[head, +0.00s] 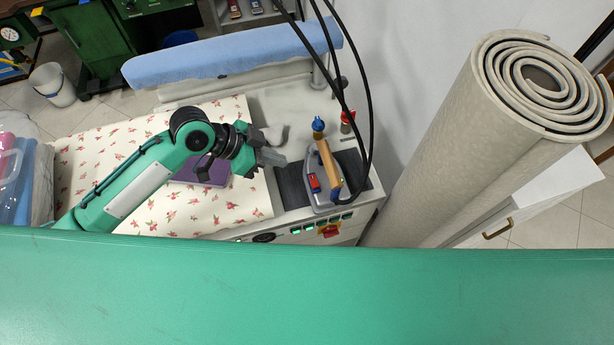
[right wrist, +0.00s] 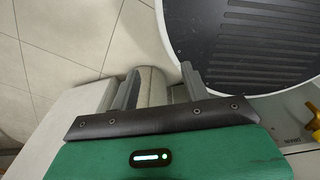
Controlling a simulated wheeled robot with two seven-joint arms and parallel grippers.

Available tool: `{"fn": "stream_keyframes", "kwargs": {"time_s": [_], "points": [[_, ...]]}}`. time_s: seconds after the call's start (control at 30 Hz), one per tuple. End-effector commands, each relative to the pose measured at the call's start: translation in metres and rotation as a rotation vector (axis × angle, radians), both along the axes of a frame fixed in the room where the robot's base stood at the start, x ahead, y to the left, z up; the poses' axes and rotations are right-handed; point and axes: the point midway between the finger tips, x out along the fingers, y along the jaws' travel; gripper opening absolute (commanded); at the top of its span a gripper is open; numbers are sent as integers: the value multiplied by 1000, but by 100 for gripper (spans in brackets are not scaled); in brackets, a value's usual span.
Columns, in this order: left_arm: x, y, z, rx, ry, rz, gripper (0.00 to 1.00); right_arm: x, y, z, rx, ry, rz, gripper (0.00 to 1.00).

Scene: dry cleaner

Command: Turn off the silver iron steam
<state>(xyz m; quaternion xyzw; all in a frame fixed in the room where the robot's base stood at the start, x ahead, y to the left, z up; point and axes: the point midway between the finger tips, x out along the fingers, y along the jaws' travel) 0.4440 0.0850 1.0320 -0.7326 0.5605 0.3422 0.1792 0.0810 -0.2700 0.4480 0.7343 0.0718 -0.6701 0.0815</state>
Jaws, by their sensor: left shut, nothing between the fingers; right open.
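The silver iron (head: 322,192) rests on a dark pad (head: 293,186) at the right end of the ironing station in the head view. It has a tan handle (head: 328,160), a blue knob (head: 318,125) at its far end and a red switch (head: 314,183) on its left side. I cannot tell the switch's position. My left gripper (head: 274,157) is shut and empty, a little left of the iron and apart from it. My right gripper (right wrist: 160,74) is open and empty in the right wrist view; it is not visible in the head view.
Black hoses (head: 369,85) hang over the iron. The station's front panel has lit green switches (head: 308,226) and a red one (head: 329,231). A purple item (head: 213,174) lies on the floral cover (head: 120,150) under my left arm. A rolled beige carpet (head: 455,130) stands at right.

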Motion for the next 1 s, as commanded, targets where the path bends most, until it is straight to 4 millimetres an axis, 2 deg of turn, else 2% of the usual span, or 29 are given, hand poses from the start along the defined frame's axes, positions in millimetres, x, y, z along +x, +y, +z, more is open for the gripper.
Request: {"fn": "stream_keyframes", "kwargs": {"time_s": [0.17,0.57,0.7,0.8,1.0], "points": [[2,-15,-12,-3,4,-1,0,0,-2,9,-2,1,0,47],[13,-71,-66,-2,4,0,0,0,14,37,16,0,-5,47],[9,-70,-89,2,6,2,0,0,16,47,17,1,-3,47],[9,-70,-99,0,3,1,0,0,13,50,15,0,-3,47],[8,-70,-109,1,1,1,0,0,8,51,9,1,-1,47]]}}
